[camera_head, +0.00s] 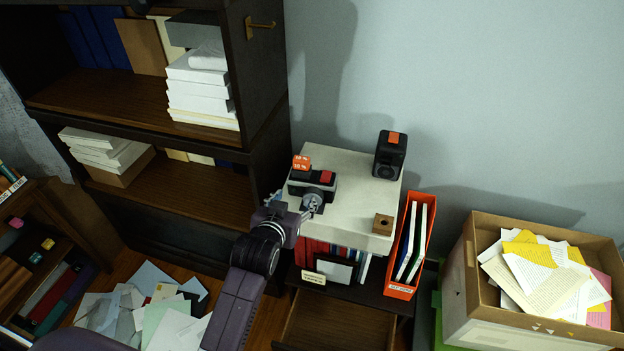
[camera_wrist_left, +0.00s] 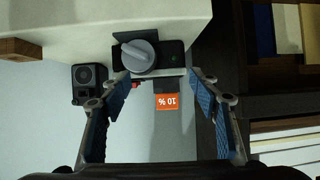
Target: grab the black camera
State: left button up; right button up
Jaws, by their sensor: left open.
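The black camera (camera_head: 300,188) stands on the near-left part of a pale box top, with a red patch on its top. In the left wrist view the camera (camera_wrist_left: 172,50) shows a large round grey part and a dark body at the upper middle. My left gripper (camera_head: 306,207) is at the camera's near side in the head view. In the wrist view its two blue-padded fingers (camera_wrist_left: 160,80) are apart, with their tips near the camera's two sides; contact cannot be told. My right gripper is in neither view.
The pale box (camera_head: 345,165) also bears an orange 10 % tag (camera_head: 301,162), a black speaker-like box (camera_head: 390,155) and a small wooden block (camera_head: 383,224). A dark shelf (camera_head: 255,85) rises close on the left. An orange file holder (camera_head: 402,290) stands at right.

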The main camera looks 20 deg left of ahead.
pick_arm(q)
jog(key=t, duration=0.1)
send_near(300, 169)
jog(key=x, duration=0.2)
jog(key=shift+p+x, duration=0.65)
jog(key=shift+x, duration=2.85)
jog(key=shift+s+f, duration=0.15)
grip_shut()
